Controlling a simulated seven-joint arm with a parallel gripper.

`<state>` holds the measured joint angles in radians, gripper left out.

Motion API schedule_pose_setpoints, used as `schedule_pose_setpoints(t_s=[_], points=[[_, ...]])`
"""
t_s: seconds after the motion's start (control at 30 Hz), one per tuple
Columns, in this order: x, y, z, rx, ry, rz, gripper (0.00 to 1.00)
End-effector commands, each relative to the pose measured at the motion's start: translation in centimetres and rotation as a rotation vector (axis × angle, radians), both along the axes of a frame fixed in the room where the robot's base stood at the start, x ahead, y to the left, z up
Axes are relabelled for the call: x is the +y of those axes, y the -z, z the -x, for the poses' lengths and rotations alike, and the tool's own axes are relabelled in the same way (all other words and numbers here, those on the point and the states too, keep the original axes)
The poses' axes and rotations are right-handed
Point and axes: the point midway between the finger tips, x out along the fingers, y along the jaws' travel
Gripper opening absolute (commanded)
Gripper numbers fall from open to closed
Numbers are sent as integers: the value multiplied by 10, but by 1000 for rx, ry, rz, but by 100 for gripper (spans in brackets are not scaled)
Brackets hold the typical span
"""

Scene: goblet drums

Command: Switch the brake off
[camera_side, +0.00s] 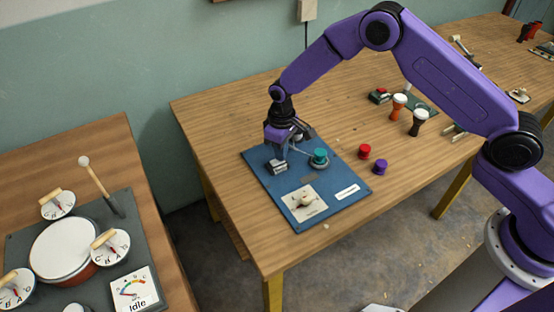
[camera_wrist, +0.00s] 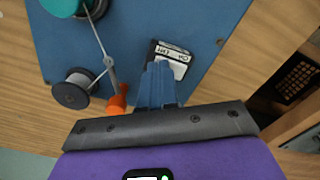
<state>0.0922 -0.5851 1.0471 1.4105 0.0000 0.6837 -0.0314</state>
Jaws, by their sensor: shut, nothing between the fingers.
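A blue panel (camera_side: 268,180) lies on the wooden table and also fills much of the wrist view (camera_wrist: 240,20). A small dark switch block (camera_wrist: 172,50) with a white label shows in the wrist view; its lettering looks like ON and OFF, upside down. My gripper (camera_side: 279,167) is over the panel's left part in the side view. In the wrist view its blue fingers (camera_wrist: 158,68) are together and empty, at the block's near edge and covering part of it. I cannot tell whether they touch it, or which way the switch is set.
A teal knob (camera_side: 319,157) and a white plate with a beige knob (camera_side: 303,200) are on the panel. A thin arm with an orange end (camera_wrist: 117,102) stands beside my fingers, near a grey spool (camera_wrist: 75,90). Red (camera_side: 365,150) and purple (camera_side: 380,167) knobs stand right of the panel.

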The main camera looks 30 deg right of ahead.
Motion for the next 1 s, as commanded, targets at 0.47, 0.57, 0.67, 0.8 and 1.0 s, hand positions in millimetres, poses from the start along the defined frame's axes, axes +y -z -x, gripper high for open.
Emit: schedule_pose_setpoints(t_s=[0.47, 0.57, 0.67, 0.8, 1.0], points=[[0, -3, -1, -2, 0, -1, 0], [0, -10, 0, -1, 0, -1, 0], [0, -17, 0, -1, 0, -1, 0], [0, -27, 0, -1, 0, -1, 0], [0, -41, 0, -2, 0, -1, 0]])
